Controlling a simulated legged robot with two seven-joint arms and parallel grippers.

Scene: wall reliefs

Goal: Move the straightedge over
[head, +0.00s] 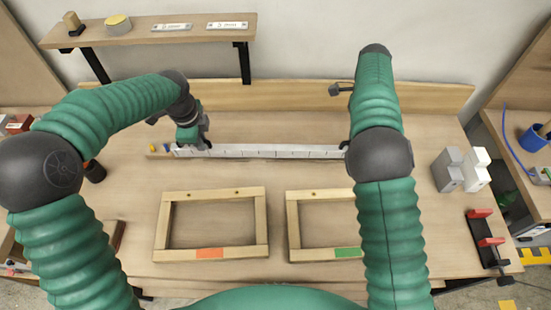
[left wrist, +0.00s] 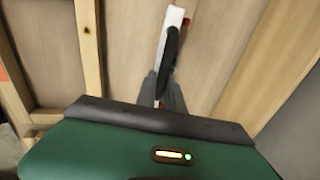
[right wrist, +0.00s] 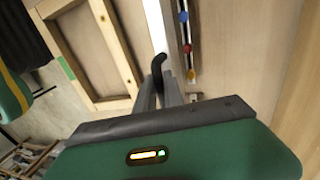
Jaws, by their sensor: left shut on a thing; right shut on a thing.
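The straightedge (head: 265,151) is a long white bar with dark marks, lying left to right across the middle of the bench in the head view. My left gripper (head: 198,143) is shut on it near its left end. The bar runs away from the jaws in the left wrist view (left wrist: 171,22). My right gripper (right wrist: 167,82) is shut on the bar near its right end. The bar also shows in the right wrist view (right wrist: 154,25). In the head view my right arm mostly hides that gripper. I cannot tell whether the bar touches the bench.
Two wooden frames lie in front of the bar, one with an orange label (head: 210,253), one with a green label (head: 347,253). A narrow strip with coloured knobs (right wrist: 184,18) runs beside the bar. A shelf (head: 150,30) hangs behind. Grey-white blocks (head: 448,172) and a red-handled tool (head: 487,240) are right.

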